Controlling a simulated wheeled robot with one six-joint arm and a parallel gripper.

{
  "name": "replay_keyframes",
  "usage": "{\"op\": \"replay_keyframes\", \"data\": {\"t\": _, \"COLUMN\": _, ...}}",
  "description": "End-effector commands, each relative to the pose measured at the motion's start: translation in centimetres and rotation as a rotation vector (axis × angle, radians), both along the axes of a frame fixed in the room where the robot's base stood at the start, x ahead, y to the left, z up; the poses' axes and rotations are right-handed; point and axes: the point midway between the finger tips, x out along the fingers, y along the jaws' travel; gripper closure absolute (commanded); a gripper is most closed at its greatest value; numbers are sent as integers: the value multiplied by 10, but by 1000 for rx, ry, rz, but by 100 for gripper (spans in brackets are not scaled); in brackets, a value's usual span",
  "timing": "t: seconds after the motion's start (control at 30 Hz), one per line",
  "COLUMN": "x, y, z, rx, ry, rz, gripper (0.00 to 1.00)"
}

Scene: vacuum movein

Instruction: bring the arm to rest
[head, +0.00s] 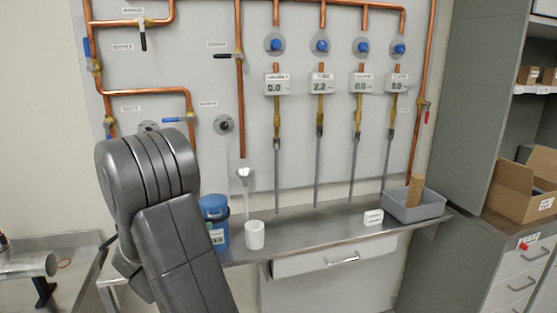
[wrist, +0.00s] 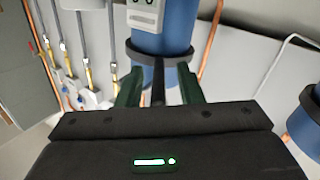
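My arm (head: 160,200), dark grey and bent, stands in the left foreground of the head view. My gripper is hidden there. In the wrist view my gripper (wrist: 158,88) shows two dark green fingers spread apart, with a thin dark bar between them and gaps on both sides. Nothing is clearly held. Beyond the fingertips is a large blue cylinder (wrist: 166,32) with a black band and a white panel. I cannot tell whether the fingers touch it.
A steel shelf (head: 330,232) carries a blue container (head: 215,208), a white cup (head: 255,236), a small white box (head: 373,217) and a grey bin (head: 418,208). Copper pipes and gauges (head: 277,85) cover the wall panel. Another blue cylinder (wrist: 305,128) is at right in the wrist view.

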Motion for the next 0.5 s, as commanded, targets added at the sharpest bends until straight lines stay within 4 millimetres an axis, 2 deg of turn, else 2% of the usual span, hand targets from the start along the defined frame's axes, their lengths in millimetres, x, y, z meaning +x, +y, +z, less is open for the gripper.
{"op": "replay_keyframes", "data": {"t": 0.27, "x": -7, "y": 3, "z": 0, "rx": 1, "ry": -1, "rz": -2, "gripper": 67}}
{"op": "replay_keyframes", "data": {"t": 0.5, "x": -38, "y": 12, "z": 0, "rx": 1, "ry": 0, "rz": 1, "gripper": 67}}
